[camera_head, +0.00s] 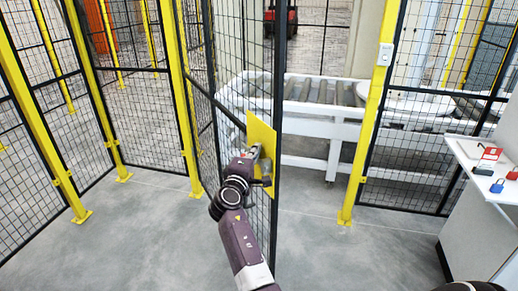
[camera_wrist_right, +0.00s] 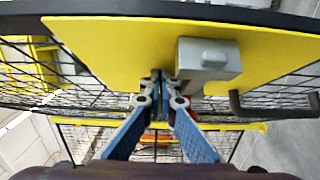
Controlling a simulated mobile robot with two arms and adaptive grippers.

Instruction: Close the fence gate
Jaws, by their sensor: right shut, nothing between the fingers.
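The fence gate is a black-framed mesh panel (camera_head: 263,215) standing swung open towards me, with a gap between its free edge and the yellow post (camera_head: 368,130) on the right. A yellow plate (camera_head: 262,130) is fixed near its free edge; it also shows in the right wrist view (camera_wrist_right: 110,45). The plate carries a grey box (camera_wrist_right: 208,60) and a dark bar handle (camera_wrist_right: 275,105). My right gripper (camera_head: 258,160) is shut and empty at the plate; its tips (camera_wrist_right: 163,85) lie close beside the grey box. I cannot tell whether they touch. My left gripper is not in view.
A white roller conveyor (camera_head: 310,107) stands behind the gate. A white counter (camera_head: 480,155) with a red padlock (camera_head: 512,174) and a blue one (camera_head: 497,186) is at the right. Fixed yellow-posted fencing (camera_head: 40,120) encloses the left. Grey floor before the gap is clear.

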